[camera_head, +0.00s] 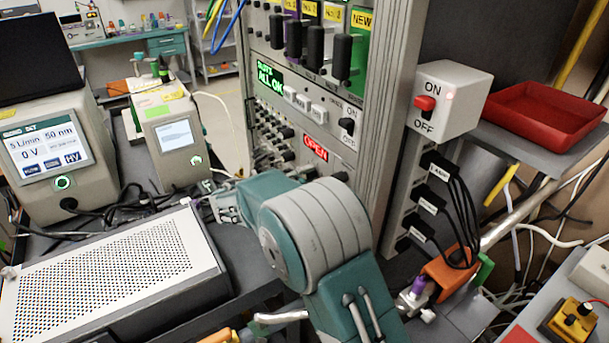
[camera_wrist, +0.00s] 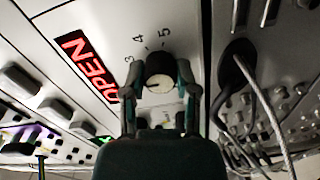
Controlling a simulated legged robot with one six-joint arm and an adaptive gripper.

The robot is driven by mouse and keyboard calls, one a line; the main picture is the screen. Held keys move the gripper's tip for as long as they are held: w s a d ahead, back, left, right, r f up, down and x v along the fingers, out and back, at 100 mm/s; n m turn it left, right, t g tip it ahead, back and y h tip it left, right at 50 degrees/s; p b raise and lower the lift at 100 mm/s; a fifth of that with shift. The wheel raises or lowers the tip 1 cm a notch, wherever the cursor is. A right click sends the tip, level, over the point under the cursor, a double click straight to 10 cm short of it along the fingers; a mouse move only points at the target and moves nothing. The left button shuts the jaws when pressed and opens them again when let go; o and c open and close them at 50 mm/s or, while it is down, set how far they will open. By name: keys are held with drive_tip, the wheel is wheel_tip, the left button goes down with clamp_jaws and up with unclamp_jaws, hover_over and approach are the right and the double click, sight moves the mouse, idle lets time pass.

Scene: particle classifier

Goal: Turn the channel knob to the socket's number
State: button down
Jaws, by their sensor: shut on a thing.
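The channel knob (camera_wrist: 160,70) shows in the wrist view, round and black with a pale face. The numbers 3, 4 and 5 are printed on the panel around it; which one it points to I cannot tell. My gripper (camera_wrist: 160,80) has a finger on each side of the knob and is shut on it. In the head view my arm hides the knob. Black plugs with white labels (camera_head: 427,201) sit in a column of sockets at the right of the rack; their labels are too small to read surely.
A red OPEN display (camera_head: 315,149) is on the rack panel and also shows in the wrist view (camera_wrist: 89,66). A grey ON/OFF switch box (camera_head: 455,95) and a red tray (camera_head: 535,112) are at the right. Cables hang beside the rack. A perforated box (camera_head: 110,275) stands at the left.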

drive_tip(key=m, duration=0.5)
drive_tip(key=shift+f+m, duration=0.3)
drive_tip(key=m, duration=0.5)
drive_tip(key=shift+f, duration=0.1)
drive_tip(key=m, duration=0.5)
drive_tip(key=shift+m, duration=0.4)
drive_tip(key=m, duration=0.5)
drive_tip(key=shift+m, duration=0.3)
drive_tip(key=shift+c, duration=1.8)
unclamp_jaws()
drive_tip(key=shift+w+f, duration=0.1)
drive_tip(key=shift+a, duration=0.1)
drive_tip(key=shift+r, duration=0.25)
